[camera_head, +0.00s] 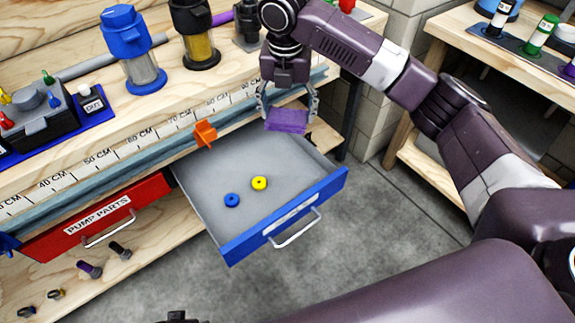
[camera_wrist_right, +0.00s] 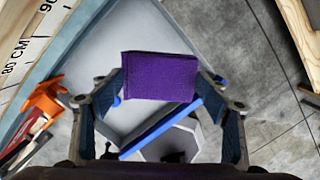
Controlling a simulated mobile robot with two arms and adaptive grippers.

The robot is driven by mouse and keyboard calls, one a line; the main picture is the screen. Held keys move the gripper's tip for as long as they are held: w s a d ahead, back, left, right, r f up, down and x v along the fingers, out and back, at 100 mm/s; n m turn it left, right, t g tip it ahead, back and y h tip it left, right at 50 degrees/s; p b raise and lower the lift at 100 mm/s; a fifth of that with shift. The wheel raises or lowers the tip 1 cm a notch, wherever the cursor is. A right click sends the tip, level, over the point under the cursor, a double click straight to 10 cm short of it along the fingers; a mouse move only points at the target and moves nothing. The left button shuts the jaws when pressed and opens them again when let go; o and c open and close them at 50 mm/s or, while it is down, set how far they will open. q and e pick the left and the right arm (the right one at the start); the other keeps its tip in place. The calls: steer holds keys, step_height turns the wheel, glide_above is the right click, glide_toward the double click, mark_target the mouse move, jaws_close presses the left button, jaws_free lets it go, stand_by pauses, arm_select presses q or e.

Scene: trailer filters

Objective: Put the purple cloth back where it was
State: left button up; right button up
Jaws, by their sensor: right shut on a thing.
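The folded purple cloth (camera_head: 287,121) hangs between the fingers of my right gripper (camera_head: 288,108), which is shut on it. The cloth is above the back right part of the open blue-fronted drawer (camera_head: 212,178), apart from its floor. In the right wrist view, the cloth (camera_wrist_right: 160,78) sits between the two finger pads of the right gripper (camera_wrist_right: 162,90), with the grey drawer floor below it.
A yellow ring (camera_head: 259,183) and a blue ring (camera_head: 231,200) lie in the drawer. An orange clamp-like part (camera_head: 204,134) is at the bench edge beside it. Canisters, including a blue-topped one (camera_head: 131,45), stand on the bench.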

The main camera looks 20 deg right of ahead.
step_height(320, 180, down, 14)
steer(key=b, duration=0.2)
steer(key=shift+b, duration=0.35)
steer(key=shift+f+b, duration=0.5)
steer(key=shift+f, duration=1.7)
arm_select(q)
steer(key=w+v, duration=0.3)
steer(key=v, duration=1)
steer(key=shift+w+r+t, duration=0.2)
steer(key=shift+r+t, duration=0.2)
steer(key=shift+r, duration=0.15)
arm_select(e)
steer(key=o, duration=1)
arm_select(q)
steer(key=shift+f, duration=0.2)
